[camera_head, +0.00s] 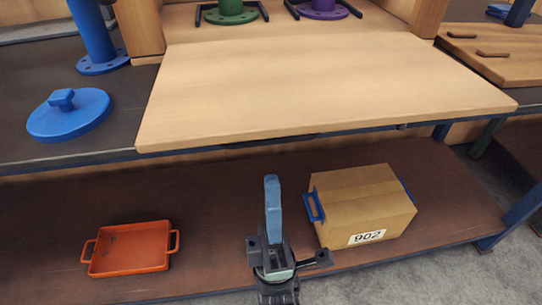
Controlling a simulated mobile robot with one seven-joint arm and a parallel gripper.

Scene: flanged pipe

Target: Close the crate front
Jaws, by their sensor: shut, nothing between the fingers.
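The crate is pale wood, and its side walls show at the top left (140,25) and top right (427,15). The crate front (325,90) is a wide pale board lying down flat, its near edge over the bench's front edge. A green flanged part (231,12) and a purple flanged part (322,9) stand inside the crate, their tops cut off by the frame. My gripper (271,183) is shut and empty, with its blue fingers pointing up the picture. It appears below the board's near edge, in front of the lower shelf, and looks apart from the board.
A cardboard box (365,195) marked 902 with blue handles stands on the lower shelf right of my gripper. An orange tray (128,252) is on the shelf (60,210) at left. A blue disc (68,118) and blue flanged pipe (95,35) are on the bench at left.

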